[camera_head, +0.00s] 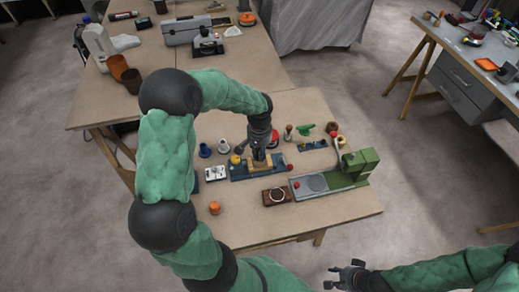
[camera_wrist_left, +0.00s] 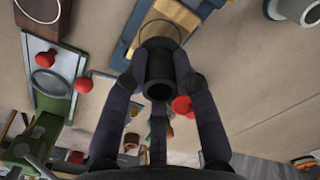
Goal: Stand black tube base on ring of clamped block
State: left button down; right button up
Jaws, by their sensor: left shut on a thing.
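My left gripper (camera_head: 259,150) is over the wooden block (camera_head: 262,168) clamped in the blue vise (camera_head: 240,174). In the left wrist view my left gripper (camera_wrist_left: 158,80) is shut on the black tube (camera_wrist_left: 160,72), with the tube's hollow end toward the camera. The tube's far end overlaps the wooden block (camera_wrist_left: 178,14), and a thin ring outline arcs around it there. I cannot tell whether the tube touches the block. In the head view the gripper mostly hides the tube. My right gripper (camera_head: 338,277) is empty, fingers apart, off the table's front edge.
A dark block with a ring (camera_head: 277,197) and a green machine (camera_head: 350,170) with a grey bed stand at the right. A white fixture (camera_head: 215,173), blue spool (camera_head: 204,150) and orange cup (camera_head: 214,208) stand left. The table's front strip is mostly clear.

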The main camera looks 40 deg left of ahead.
pick_arm(q)
jog(key=shift+f+b, duration=0.7)
jog(key=shift+f, duration=0.6)
jog(key=shift+f+b, duration=0.35)
jog(key=shift+f, duration=0.2)
dwell(0.4)
jog(key=c, duration=1.3)
grip_release()
jog(key=shift+o, duration=0.2)
notch_tip(320, 180, up, 11)
jog(key=p, duration=0.7)
jog(key=shift+p, duration=0.4)
